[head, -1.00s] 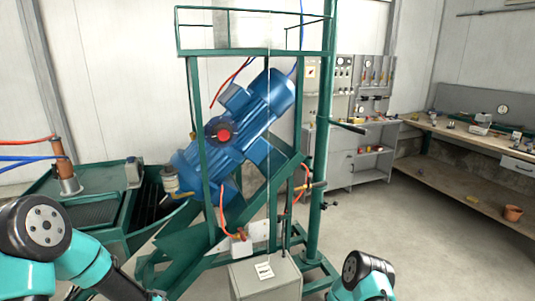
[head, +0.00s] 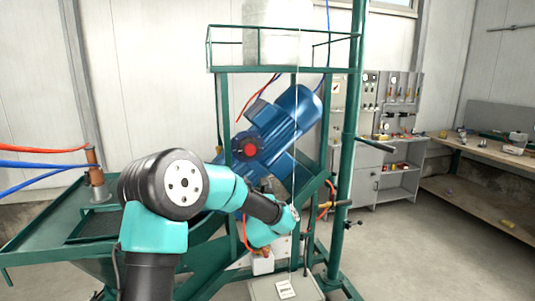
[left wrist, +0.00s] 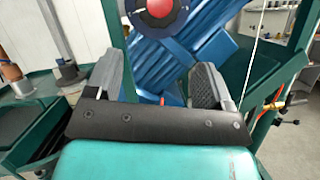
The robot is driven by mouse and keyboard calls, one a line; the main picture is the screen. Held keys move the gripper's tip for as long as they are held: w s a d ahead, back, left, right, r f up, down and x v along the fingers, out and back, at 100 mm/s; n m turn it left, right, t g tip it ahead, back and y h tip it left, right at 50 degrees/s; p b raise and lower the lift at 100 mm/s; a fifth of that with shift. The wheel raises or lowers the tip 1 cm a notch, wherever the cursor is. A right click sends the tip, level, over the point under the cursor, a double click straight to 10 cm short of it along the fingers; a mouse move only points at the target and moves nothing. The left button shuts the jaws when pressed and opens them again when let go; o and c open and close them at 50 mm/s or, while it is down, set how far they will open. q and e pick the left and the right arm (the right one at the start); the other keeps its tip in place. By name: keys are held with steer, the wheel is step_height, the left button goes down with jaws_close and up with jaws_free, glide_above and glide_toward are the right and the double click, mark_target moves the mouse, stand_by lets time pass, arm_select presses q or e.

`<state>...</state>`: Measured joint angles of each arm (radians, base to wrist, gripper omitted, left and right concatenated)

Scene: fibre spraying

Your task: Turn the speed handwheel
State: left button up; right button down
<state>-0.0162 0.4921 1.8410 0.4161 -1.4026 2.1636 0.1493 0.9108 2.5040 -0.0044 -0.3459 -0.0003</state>
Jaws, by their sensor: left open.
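The speed handwheel (head: 250,149) appears to be the round dark wheel with a red hub on the tilted blue motor (head: 292,118). It also shows at the top of the left wrist view (left wrist: 159,10), cut by the frame's edge. My left gripper (left wrist: 160,78) is open, with its two grey fingers apart and nothing between them. The handwheel lies beyond the fingertips, apart from them. In the head view my left arm reaches in front of the motor's lower part, and its fingers are hard to make out there. My right gripper is not in view.
A green frame with a thick post (head: 349,150) surrounds the motor. A green tank (head: 40,236) with a copper-coloured fitting (head: 95,175) and hoses stands at left. A grey box (head: 270,288) sits low in front. The floor at right is clear before the workbench (head: 480,200).

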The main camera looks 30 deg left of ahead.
mark_target(250, 151)
arm_select(q)
steer(key=shift+a, duration=0.15)
steer(key=x, duration=1.7)
steer(key=shift+w+f, duration=0.1)
steer(key=shift+w, duration=0.1)
steer(key=c, duration=0.9)
